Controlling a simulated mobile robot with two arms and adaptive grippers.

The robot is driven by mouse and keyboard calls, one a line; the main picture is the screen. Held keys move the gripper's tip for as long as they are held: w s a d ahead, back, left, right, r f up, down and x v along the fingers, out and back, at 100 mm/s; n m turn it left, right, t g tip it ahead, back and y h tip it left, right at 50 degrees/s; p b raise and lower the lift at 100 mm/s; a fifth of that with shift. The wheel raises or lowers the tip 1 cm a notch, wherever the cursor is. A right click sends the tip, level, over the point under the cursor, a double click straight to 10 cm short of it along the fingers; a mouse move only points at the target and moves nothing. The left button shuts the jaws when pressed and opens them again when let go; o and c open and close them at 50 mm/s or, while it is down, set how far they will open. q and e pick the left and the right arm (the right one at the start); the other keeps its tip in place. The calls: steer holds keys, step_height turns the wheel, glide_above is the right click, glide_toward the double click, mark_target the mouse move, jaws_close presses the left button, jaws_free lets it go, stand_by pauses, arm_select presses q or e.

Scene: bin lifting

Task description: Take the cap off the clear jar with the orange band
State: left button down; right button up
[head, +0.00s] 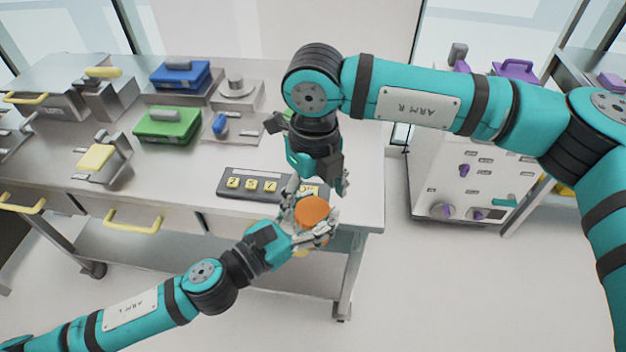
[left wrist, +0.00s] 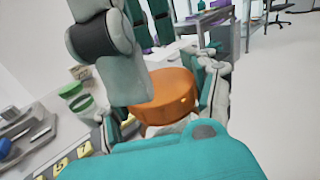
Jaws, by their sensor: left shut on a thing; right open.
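The jar with its orange cap (head: 312,210) is held in my left gripper (head: 311,228), just off the table's front right corner. The cap sits on the jar and faces up toward the head camera. In the left wrist view the orange cap (left wrist: 165,98) shows between the fingers, with a little pale jar body under it. Most of the jar is hidden by the fingers. My left gripper is shut around the jar. My right gripper (head: 318,184) is open and points down, just above and behind the cap, apart from it as far as I can see.
A keypad with yellow buttons (head: 255,184) lies on the metal table (head: 215,185) beside the grippers. Blue (head: 180,75) and green (head: 167,126) boxes stand farther left. A green-lidded jar (left wrist: 76,98) shows in the left wrist view. A white cabinet (head: 455,185) stands right; floor between is clear.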

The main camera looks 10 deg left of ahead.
mark_target(313, 210)
steer(key=shift+f, duration=1.7)
steer(key=c, duration=1.2)
steer(key=shift+w+n, duration=0.1)
steer(key=shift+n, duration=1.6)
steer(key=o, duration=1.3)
steer(key=shift+c, duration=0.2)
steer(key=shift+r, duration=0.15)
